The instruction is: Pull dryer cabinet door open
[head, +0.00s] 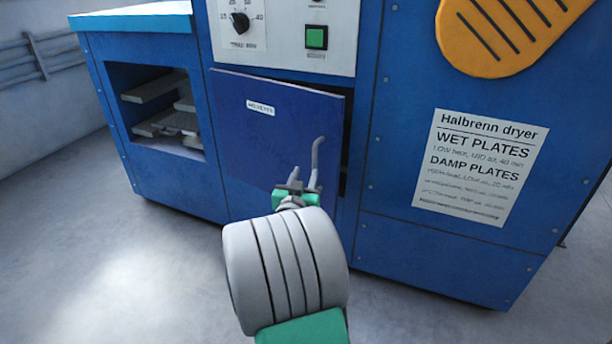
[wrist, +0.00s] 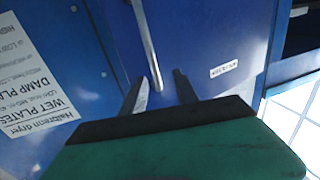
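The dryer cabinet door (head: 255,135) is a dark blue panel with a small white label, hinged at its left. It stands slightly ajar, with a dark gap along its top and right edges. Its grey bar handle (head: 317,152) is near the right edge. My gripper (head: 303,173) is at the handle's lower end. In the wrist view, my gripper (wrist: 160,76) has its two fingers apart, with the handle (wrist: 147,45) showing between them and space on both sides. I cannot tell whether either finger touches it. The door (wrist: 215,35) also fills the middle of that view.
The blue dryer body (head: 400,215) surrounds the door, with a control panel (head: 285,25) above and a white instruction sheet (head: 480,165) at right. An open bay (head: 150,85) with grey plates is at left. The grey floor (head: 130,270) in front is clear.

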